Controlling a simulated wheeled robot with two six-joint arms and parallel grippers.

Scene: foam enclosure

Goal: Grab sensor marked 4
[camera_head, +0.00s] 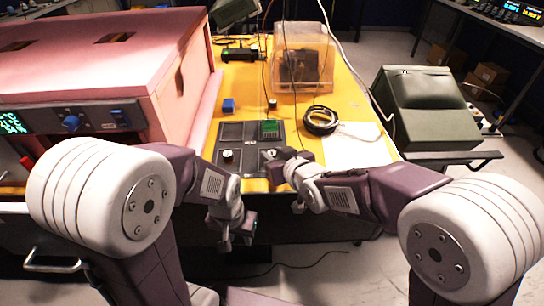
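A dark tray with square compartments (237,132) lies on the yellow table. A small round sensor-like piece (227,155) sits in its front left compartment, and another (270,153) is at the front right, close to my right gripper. A green gridded block (270,129) is in the back right compartment. I cannot read a number 4 on any piece. My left gripper (238,242) hangs below the table's front edge, fingers apart and empty. My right gripper (279,165) is over the tray's front right corner; its fingers are too small and dark to tell their state.
A pink foam enclosure (100,55) with a control panel stands at the left. A green case (425,100) stands at the right.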

